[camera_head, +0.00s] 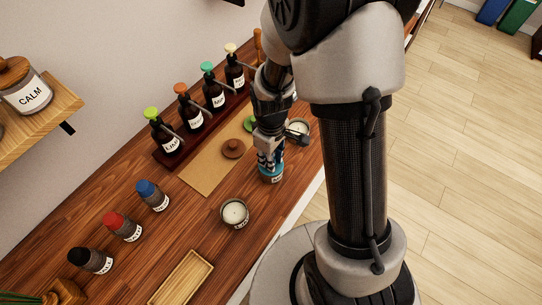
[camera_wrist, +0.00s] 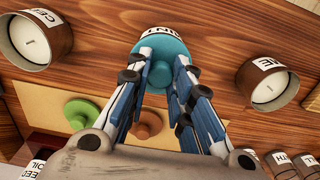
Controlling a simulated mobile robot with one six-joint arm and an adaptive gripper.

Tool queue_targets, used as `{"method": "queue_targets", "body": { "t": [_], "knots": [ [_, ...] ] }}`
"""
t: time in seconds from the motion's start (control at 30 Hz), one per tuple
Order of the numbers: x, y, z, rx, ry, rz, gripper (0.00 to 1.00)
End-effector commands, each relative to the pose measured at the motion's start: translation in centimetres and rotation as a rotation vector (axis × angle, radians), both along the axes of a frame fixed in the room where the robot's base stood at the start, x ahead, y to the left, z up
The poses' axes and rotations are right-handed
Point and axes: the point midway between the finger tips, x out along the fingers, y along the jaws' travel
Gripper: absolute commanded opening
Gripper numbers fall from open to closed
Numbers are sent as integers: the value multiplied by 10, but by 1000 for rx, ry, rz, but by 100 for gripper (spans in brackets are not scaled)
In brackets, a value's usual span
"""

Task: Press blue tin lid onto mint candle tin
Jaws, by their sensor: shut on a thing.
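The blue tin lid (camera_head: 270,168) is a teal disc; it also shows in the wrist view (camera_wrist: 160,62). It lies over the mint candle tin (camera_head: 276,179), whose MINT label (camera_wrist: 170,32) peeks out beyond the lid's edge in the wrist view. Lid and tin look in contact and roughly centred; I cannot tell if the lid is fully seated. My gripper (camera_head: 268,157) points down from above with its fingers (camera_wrist: 168,85) closed on the middle of the lid. The fingers hide the lid's knob, and the lid hides the tin's top.
Open candle tins stand on either side, one nearer (camera_head: 234,213) and one farther (camera_head: 299,128). A brown lid (camera_head: 233,148) and a green lid (camera_wrist: 82,112) lie on a tan mat (camera_head: 205,176). A rack of dropper bottles (camera_head: 199,120) stands behind. A wooden tray (camera_head: 182,278) lies in front.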

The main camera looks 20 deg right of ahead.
Motion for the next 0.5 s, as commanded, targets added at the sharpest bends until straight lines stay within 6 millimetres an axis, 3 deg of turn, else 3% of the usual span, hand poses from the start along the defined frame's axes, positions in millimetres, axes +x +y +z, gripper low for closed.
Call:
{"method": "queue_targets", "body": {
  "t": [0.37,0.5],
  "knots": [
    [0,0,0,0,0,0,43],
    [0,0,0,0,0,0,44]
  ]
}}
